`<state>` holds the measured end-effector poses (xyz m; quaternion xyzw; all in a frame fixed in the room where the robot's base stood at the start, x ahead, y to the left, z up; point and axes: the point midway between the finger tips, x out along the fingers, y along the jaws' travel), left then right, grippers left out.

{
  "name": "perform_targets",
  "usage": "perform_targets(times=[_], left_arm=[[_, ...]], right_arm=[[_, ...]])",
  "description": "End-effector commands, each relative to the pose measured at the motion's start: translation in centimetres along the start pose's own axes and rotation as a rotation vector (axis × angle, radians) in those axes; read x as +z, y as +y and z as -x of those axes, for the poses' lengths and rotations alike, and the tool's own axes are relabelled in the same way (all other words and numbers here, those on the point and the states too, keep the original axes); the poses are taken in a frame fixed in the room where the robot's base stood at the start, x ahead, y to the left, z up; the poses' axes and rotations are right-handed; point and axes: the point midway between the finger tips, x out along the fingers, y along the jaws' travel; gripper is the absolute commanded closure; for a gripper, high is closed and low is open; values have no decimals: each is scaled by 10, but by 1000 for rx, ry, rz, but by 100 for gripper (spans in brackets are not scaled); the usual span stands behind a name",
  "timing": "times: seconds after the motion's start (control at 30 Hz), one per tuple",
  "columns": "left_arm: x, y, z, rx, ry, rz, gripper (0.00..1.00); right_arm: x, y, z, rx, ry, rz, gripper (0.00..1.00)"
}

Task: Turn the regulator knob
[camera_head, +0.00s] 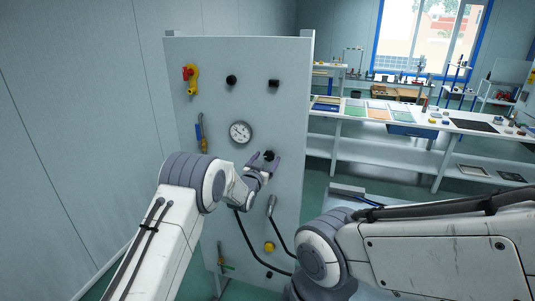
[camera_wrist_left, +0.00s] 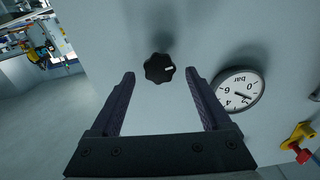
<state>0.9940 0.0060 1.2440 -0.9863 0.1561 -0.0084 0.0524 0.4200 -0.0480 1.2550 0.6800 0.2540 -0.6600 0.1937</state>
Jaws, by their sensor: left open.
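The regulator knob (camera_wrist_left: 159,68) is black and lobed, with a white mark pointing to the right in the left wrist view. It sits on the pale panel (camera_head: 215,80). In the head view the knob (camera_head: 269,156) shows beside my left gripper (camera_head: 264,164), partly hidden by its fingers. My left gripper is open, and its fingers frame the knob from either side in the left wrist view. The knob appears just beyond the fingertips, with no visible contact. My right arm shows at the lower right, but its gripper is out of view.
A round pressure gauge (camera_head: 240,132) is left of the knob. Dark hoses hang below. A long workbench (camera_head: 390,122) stands behind.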

Motion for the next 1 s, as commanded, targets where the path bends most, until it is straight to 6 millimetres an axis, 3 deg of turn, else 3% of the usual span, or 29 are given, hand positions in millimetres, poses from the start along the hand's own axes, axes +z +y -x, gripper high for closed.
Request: perform_targets(times=[0.2,0.5,0.7,0.73,1.0], left_arm=[[0,0,-12,1,-1,0,19],[0,0,-13,0,0,0,19],[0,0,-13,0,0,0,96],[0,0,-13,1,0,0,100],[3,1,-13,1,1,-27,100]], right_arm=[[0,0,7,0,0,0,19],[0,0,6,0,0,0,19],[0,0,6,0,0,0,19],[0,0,6,0,0,0,19],[0,0,-3,0,0,0,19]])
